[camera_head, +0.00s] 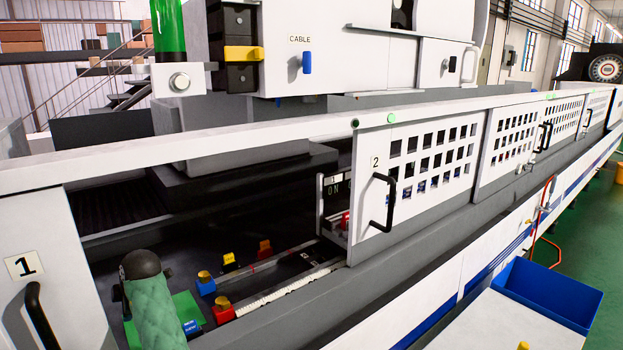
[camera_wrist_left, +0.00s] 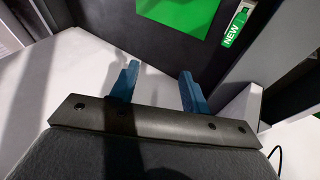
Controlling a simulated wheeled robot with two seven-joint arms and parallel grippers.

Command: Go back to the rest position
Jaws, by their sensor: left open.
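My left gripper (camera_wrist_left: 157,88) shows in the left wrist view with its two blue fingers apart and nothing between them. A white surface lies behind the fingers, and a dark panel with a green square (camera_wrist_left: 180,15) and a green "NEW" label (camera_wrist_left: 236,26) is beyond them. I cannot tell how far the fingertips are from these. I cannot make out the left gripper's fingers in the head view. My right gripper is in neither view.
A long machine has a white door marked 2 (camera_head: 420,175) and a panel marked 1 (camera_head: 30,240). Between them is an opening with a red block (camera_head: 223,312) and a blue block (camera_head: 206,287). A blue bin (camera_head: 548,295) is at lower right, beside green floor (camera_head: 590,240).

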